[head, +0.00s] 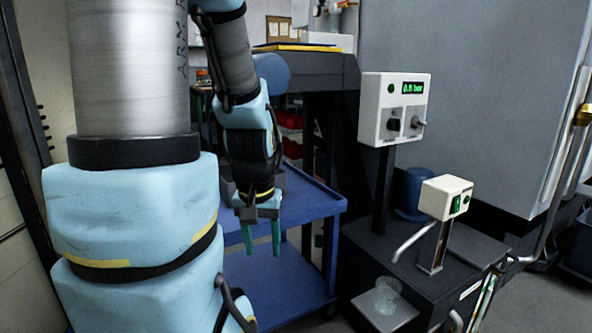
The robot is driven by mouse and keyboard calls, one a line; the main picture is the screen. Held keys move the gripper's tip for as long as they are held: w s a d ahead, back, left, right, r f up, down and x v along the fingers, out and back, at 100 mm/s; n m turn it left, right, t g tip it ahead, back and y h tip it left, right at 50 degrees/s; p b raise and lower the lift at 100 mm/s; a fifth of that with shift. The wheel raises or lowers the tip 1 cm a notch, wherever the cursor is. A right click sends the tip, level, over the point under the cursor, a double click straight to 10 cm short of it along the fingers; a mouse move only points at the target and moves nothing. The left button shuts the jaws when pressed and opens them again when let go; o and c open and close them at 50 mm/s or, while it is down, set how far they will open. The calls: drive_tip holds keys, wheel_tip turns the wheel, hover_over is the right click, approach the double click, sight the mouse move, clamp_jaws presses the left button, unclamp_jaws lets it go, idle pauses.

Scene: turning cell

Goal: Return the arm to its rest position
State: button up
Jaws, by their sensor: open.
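My gripper (262,240) hangs in the middle of the head view with its green fingers pointing down. The two fingers are apart, and nothing shows between them. It is in front of a blue cart (305,206), over the cart's near side in the picture. My arm, with pale blue covers and grey tubes, fills the left of the view and hides part of what is behind it.
At right, a dark cabinet (360,262) carries a white control box (394,108) reading 0.0 bar, a smaller white box (446,197) with a bent spout, and a clear cup (388,294) on a plate. A blue container (414,190) stands behind. A large grey machine (470,90) closes off the back right.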

wheel_tip(320, 180, up, 18)
drive_tip(key=p, duration=1.6)
drive_tip(key=shift+r, duration=0.2)
idle(1.2)
